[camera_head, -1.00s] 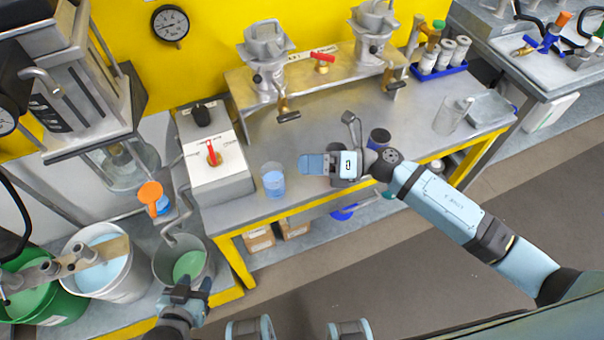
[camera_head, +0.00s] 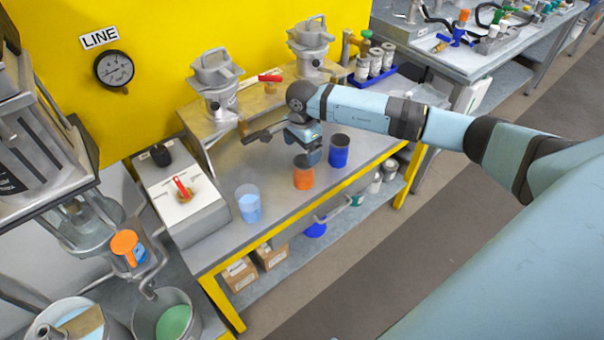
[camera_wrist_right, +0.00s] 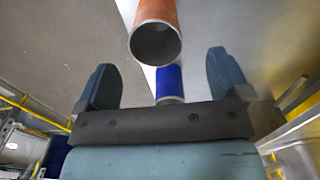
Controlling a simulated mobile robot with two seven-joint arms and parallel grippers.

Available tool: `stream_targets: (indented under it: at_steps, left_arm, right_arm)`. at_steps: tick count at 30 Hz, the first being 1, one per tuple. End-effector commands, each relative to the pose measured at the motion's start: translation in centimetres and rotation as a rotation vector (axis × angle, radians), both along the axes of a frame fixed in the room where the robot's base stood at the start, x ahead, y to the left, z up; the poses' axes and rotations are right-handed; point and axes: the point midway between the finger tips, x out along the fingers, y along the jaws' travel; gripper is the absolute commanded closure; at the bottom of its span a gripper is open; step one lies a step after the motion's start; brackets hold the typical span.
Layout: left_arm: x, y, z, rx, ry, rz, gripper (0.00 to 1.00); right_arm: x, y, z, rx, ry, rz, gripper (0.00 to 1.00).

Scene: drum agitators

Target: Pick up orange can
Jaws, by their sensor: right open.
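The orange can (camera_head: 303,178) stands upright on the steel bench near its front edge. The dark blue can (camera_head: 339,152) stands just right of it. My right gripper (camera_head: 304,146) is open, above and behind the orange can, with no contact visible in the head view. In the right wrist view, the orange can (camera_wrist_right: 157,14) shows its open-looking round end, ahead of the gap between the spread fingers (camera_wrist_right: 163,66). The blue can (camera_wrist_right: 170,82) appears lower, also between the fingers. My left gripper is out of view.
A clear beaker with blue liquid (camera_head: 248,205) stands left of the orange can. Metal hoppers (camera_head: 215,85) on a raised shelf stand behind. A grey box with a red valve (camera_head: 182,195) is at the bench's left.

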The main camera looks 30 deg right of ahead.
Motion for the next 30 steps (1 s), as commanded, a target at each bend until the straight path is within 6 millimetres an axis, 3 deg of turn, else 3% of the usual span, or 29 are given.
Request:
stream_targets:
  at_steps: [3,11,18,28,30]
  left_arm:
    - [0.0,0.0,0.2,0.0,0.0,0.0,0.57]
    - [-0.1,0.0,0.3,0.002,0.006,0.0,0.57]
    - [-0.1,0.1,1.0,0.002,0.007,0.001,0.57]
    - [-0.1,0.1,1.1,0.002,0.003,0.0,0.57]
    - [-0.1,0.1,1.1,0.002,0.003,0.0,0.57]
  right_arm:
    - [0.0,0.1,-1.9,0.003,0.002,0.0,0.06]
    - [-0.2,0.0,-3.8,0.004,0.002,-0.001,0.06]
    - [-0.5,-0.3,-7.3,0.005,0.001,-0.001,0.06]
    - [-0.5,-0.3,-8.2,0.004,-0.002,0.0,0.06]
    - [-0.5,-0.3,-8.2,0.004,-0.001,0.0,0.2]
